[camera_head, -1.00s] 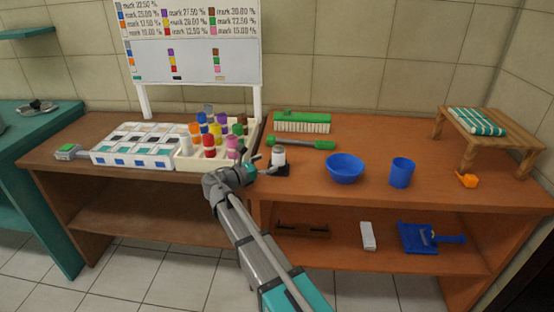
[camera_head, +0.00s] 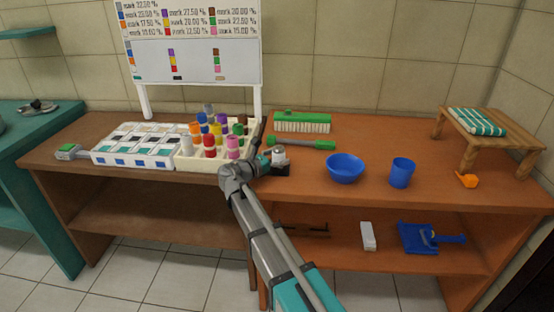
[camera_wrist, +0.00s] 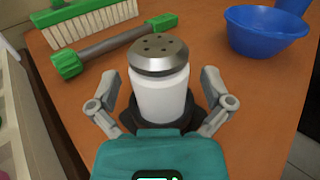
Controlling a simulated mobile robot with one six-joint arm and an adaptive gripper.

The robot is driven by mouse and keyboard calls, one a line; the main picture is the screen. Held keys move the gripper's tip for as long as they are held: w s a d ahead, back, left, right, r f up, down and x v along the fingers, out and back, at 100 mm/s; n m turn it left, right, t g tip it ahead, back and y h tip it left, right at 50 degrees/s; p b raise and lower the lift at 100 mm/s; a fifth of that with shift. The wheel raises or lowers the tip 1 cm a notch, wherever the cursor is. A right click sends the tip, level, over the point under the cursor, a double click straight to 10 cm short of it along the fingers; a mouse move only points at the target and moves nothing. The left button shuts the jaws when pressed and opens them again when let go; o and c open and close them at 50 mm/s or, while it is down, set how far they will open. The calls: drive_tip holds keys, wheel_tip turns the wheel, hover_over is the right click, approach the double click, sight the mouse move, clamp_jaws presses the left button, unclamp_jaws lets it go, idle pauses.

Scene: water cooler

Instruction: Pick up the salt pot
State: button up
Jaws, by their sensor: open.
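The salt pot (camera_wrist: 158,85) is a white jar with a grey, holed metal cap. It stands upright on the orange-brown table (camera_wrist: 262,105). In the head view the salt pot (camera_head: 278,154) is near the table's front left part, partly hidden by my gripper. My gripper (camera_wrist: 160,100) is open, with one finger on each side of the jar and gaps between fingers and jar. In the head view my gripper (camera_head: 272,160) reaches the pot from the left and front. A dark part shows at the foot of the jar.
A green-handled tool (camera_head: 312,144) and a green brush (camera_head: 302,122) lie behind the pot. A blue bowl (camera_head: 345,168) and blue cup (camera_head: 401,172) stand to the right. A cream tray (camera_head: 205,161) of several coloured bottles is close on the left.

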idle(0.4)
drive_tip(key=c, duration=1.3)
drive_tip(key=shift+o, duration=0.2)
drive_tip(key=shift+r, duration=0.25)
drive_tip(key=shift+r+p, duration=0.7)
drive_tip(key=shift+p, duration=0.3)
drive_tip(key=s+d+r+p, duration=0.1)
drive_tip(key=s+r+p, duration=1)
drive_tip(key=s, duration=0.3)
drive_tip(key=shift+d, duration=0.25)
